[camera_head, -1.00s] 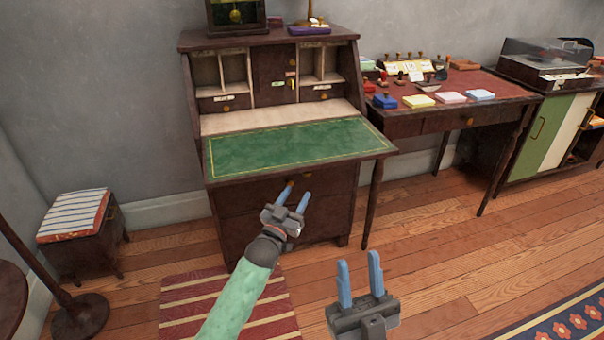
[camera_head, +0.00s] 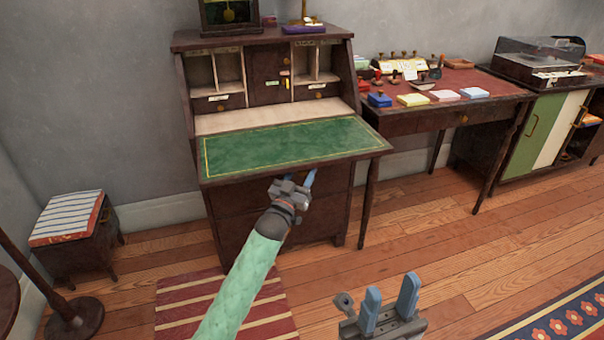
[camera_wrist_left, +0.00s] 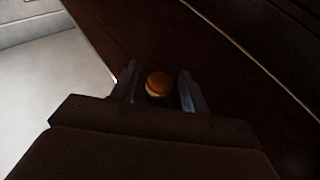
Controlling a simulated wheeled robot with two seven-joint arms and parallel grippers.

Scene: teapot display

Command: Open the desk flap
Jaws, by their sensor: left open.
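The desk flap (camera_head: 280,146), with a green, gold-lined top, lies lowered and roughly level in front of the dark wooden desk (camera_head: 190,95). My left gripper (camera_head: 299,178) is just below the flap's front edge, with its fingertips partly hidden. In the left wrist view, its two fingers (camera_wrist_left: 158,72) stand apart on either side of a round brass knob (camera_wrist_left: 159,84). I cannot tell whether they touch it. My right gripper (camera_head: 391,293) is at the lower middle of the head view, open and empty, away from the desk.
A side table (camera_head: 400,122) with coloured pads and stamps stands right of the desk. A striped stool (camera_head: 68,218) stands on the left. A striped rug (camera_head: 180,300) lies on the floor in front. Compartments (camera_head: 228,68) fill the desk's upper part.

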